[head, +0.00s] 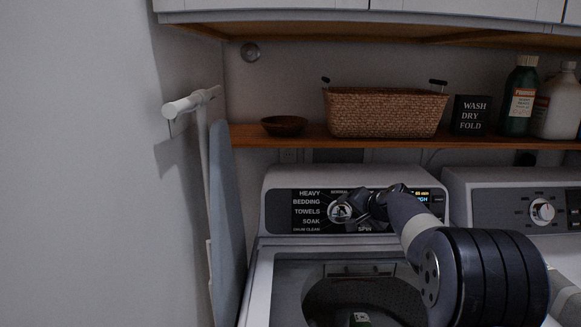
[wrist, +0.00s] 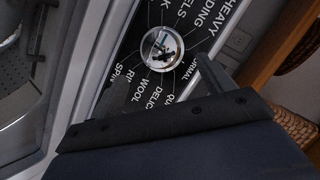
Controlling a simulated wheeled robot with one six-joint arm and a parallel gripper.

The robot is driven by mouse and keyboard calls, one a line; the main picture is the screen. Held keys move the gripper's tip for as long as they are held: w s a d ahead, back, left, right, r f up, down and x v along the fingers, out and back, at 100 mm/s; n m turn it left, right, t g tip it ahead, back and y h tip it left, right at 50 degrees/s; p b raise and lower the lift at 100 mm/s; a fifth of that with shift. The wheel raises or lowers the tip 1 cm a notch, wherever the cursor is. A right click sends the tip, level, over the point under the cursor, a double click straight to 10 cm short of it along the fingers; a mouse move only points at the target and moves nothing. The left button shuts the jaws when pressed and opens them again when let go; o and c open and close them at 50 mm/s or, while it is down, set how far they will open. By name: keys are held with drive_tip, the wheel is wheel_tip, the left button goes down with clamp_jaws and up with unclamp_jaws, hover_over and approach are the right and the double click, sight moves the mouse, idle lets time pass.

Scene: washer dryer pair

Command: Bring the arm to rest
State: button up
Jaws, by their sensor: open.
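My arm reaches in from the lower right in the head view. My gripper (head: 360,204) is in front of the left washer's control panel (head: 307,212), just right of its round silver dial (head: 339,212). The gripper is open, and I see nothing held in it. In the wrist view the dial (wrist: 162,49) shows beyond the dark gripper body, with cycle names around it. I cannot tell whether a fingertip touches the dial or panel. The arm hides part of the panel's right side.
The washer's lid is open over a dark drum (head: 365,295). A second machine's panel (head: 512,212) stands at right. A wooden shelf (head: 280,134) above holds a bowl (head: 284,125), a woven basket (head: 385,111), a black sign (head: 471,115) and bottles. An ironing board (head: 226,220) stands at left.

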sight(343, 214)
drive_tip(key=p+x, duration=0.2)
drive_tip(key=x, duration=0.5)
drive_tip(key=shift+w+a+f, duration=0.1)
drive_tip(key=shift+w+f, duration=0.05)
drive_tip(key=shift+w, duration=0.15)
drive_tip(key=shift+f+m+b, duration=0.1)
drive_tip(key=shift+m+b, duration=0.3)
drive_tip(key=shift+b, duration=0.05)
drive_tip(key=shift+s+m+y, duration=0.15)
drive_tip(key=shift+m+y, duration=0.15)
drive_tip(key=shift+d+m+t+y+b, duration=0.2)
drive_tip(key=shift+m+t+y+b, duration=0.25)
drive_tip(key=shift+m+b, duration=0.5)
drive_tip(key=m+t, duration=0.1)
drive_tip(key=m, duration=0.1)
drive_tip(key=m+t+y, duration=0.1)
drive_tip(key=m, duration=0.2)
drive_tip(key=shift+f+b, duration=0.2)
drive_tip(key=shift+b, duration=0.15)
drive_tip(key=shift+s+m+t+p, duration=0.1)
drive_tip(key=shift+m+t+p, duration=0.6)
drive_tip(key=shift+m, duration=1.35)
drive_tip(key=shift+a+f+m+t+p, duration=0.1)
drive_tip(key=shift+m+t+p, duration=0.55)
drive_tip(key=shift+m+p, duration=0.65)
drive_tip(key=shift+f+m+t+p, duration=0.1)
drive_tip(key=shift+m+t+p, duration=0.2)
drive_tip(key=shift+m, duration=0.6)
